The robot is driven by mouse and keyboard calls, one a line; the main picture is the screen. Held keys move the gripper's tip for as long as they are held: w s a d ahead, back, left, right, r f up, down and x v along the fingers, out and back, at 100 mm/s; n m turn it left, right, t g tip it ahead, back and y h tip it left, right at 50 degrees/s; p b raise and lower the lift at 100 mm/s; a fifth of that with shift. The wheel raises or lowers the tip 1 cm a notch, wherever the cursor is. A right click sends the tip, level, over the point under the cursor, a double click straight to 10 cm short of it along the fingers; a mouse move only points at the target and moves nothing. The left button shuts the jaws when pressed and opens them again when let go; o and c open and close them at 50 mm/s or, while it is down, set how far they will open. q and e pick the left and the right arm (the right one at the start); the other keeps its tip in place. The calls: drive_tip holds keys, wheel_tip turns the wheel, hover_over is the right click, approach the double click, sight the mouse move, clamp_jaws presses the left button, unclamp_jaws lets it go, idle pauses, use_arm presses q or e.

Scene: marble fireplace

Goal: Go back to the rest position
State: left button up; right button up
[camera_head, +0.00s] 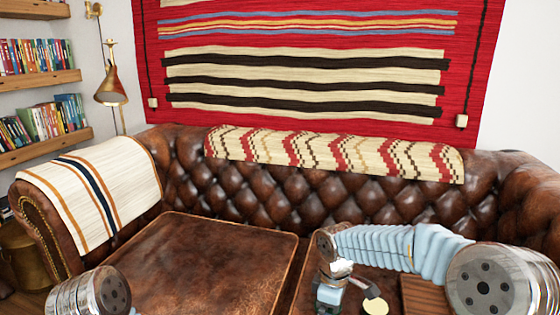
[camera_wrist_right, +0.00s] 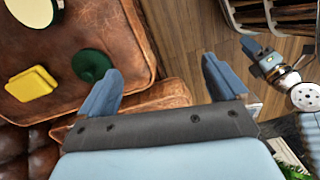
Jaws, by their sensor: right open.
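My right arm comes in from the right in the head view. Its right gripper (camera_head: 332,296) is low, over the brown leather seat, with its fingertips not clear there. In the right wrist view the right gripper (camera_wrist_right: 162,85) has its two blue-grey fingers wide apart with nothing between them. A blue-grey and silver part, seemingly my left gripper (camera_wrist_right: 266,62), shows at the right of that view; its jaws cannot be made out. Only a silver joint of my left arm shows at the head view's lower left.
On brown leather (camera_wrist_right: 120,35) lie a yellow block (camera_wrist_right: 30,83), a dark green round thing (camera_wrist_right: 92,65) and a cream disc (camera_wrist_right: 30,10). A tufted leather sofa (camera_head: 290,190) stands behind. Bookshelves (camera_head: 40,80) are at left. The left leather surface (camera_head: 215,265) is clear.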

drive_tip(key=s+a+f+m+y+b, duration=0.1)
drive_tip(key=s+f+m, duration=0.25)
drive_tip(key=f, duration=0.55)
drive_tip(key=s+f+m+y+b, duration=0.1)
drive_tip(key=s+f+m+y, duration=0.15)
drive_tip(key=s+f, duration=0.45)
drive_tip(key=s+a+f+m+y+b, duration=0.15)
drive_tip(key=f+m, duration=0.25)
drive_tip(key=f, duration=0.7)
drive_tip(key=s+d+f+m+t+h+b, duration=0.1)
drive_tip(key=s+d+f+m, duration=0.1)
drive_tip(key=s+f+m, duration=0.3)
drive_tip(key=s, duration=0.3)
drive_tip(key=shift+s+d, duration=0.2)
drive_tip(key=shift+s, duration=0.15)
